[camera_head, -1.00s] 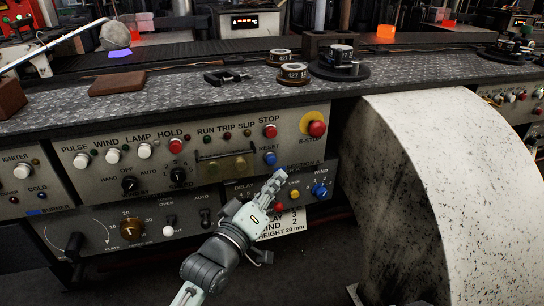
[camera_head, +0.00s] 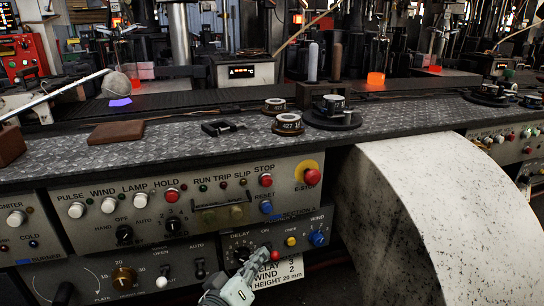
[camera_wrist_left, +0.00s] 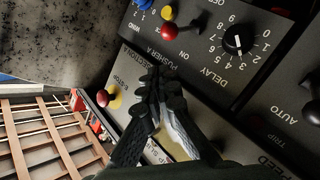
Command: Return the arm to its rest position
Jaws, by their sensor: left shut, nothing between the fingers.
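My left gripper (camera_head: 262,254) is at the bottom middle of the head view, in front of the lower control panel (camera_head: 215,252). Its fingers are shut and empty, pointing up near the delay dial (camera_head: 242,254) and the red ON button (camera_head: 275,255). In the left wrist view the closed dark fingertips (camera_wrist_left: 160,76) show over the panel, with the delay dial (camera_wrist_left: 236,39) and the red knob (camera_wrist_left: 170,31) beyond them. I cannot tell the exact gap between fingers and panel. My right gripper is not in view.
The upper panel carries several buttons and a red E-stop (camera_head: 311,176). A white card (camera_head: 287,271) hangs below the lower panel. A large speckled white curved housing (camera_head: 430,215) stands to the right. The metal bench (camera_head: 190,150) above holds round moulds (camera_head: 290,123).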

